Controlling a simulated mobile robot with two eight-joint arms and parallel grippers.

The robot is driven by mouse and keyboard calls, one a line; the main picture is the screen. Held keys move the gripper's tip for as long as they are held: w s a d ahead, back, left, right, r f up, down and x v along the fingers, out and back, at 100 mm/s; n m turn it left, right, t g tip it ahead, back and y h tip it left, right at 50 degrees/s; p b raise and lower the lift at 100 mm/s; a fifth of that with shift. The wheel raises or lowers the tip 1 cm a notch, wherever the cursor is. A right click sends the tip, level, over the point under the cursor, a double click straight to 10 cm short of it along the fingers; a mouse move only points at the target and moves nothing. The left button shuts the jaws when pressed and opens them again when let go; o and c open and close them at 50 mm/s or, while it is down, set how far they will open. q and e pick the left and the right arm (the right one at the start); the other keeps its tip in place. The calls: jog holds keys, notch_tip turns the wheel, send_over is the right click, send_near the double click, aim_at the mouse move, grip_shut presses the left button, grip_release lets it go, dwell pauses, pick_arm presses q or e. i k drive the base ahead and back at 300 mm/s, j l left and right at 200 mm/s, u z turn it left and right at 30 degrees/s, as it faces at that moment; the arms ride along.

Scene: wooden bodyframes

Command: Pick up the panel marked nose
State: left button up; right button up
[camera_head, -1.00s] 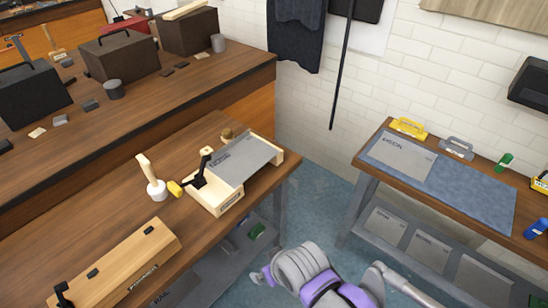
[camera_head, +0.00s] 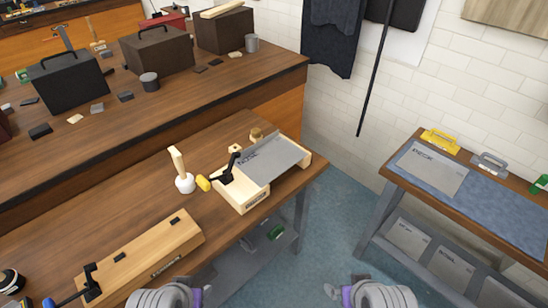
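Several flat grey panels with lettering are in view, and the lettering is too small for me to read "nose" with certainty. One panel (camera_head: 433,168) lies flat on the blue mat on the right bench. Another panel (camera_head: 270,158) lies in a wooden fixture (camera_head: 240,198) on the near bench. More panels stand on the shelf under the right bench, including a left one (camera_head: 407,237) and a middle one (camera_head: 449,264). My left gripper (camera_head: 206,291) and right gripper (camera_head: 329,290) are low at the bottom edge, away from the panels. Their fingers are too small and cut off to judge.
The right bench (camera_head: 395,167) also bears a yellow clamp-like tool (camera_head: 440,140) and a grey one (camera_head: 489,164). Blue floor (camera_head: 335,225) lies clear between the benches.

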aim_at(266, 159)
jog(key=i+l+z, duration=0.1)
jog(key=i, duration=0.3)
jog(key=i+l, duration=0.3)
jog(key=i, duration=0.15)
jog(key=i+l+z, duration=0.15)
jog(key=i, duration=0.25)
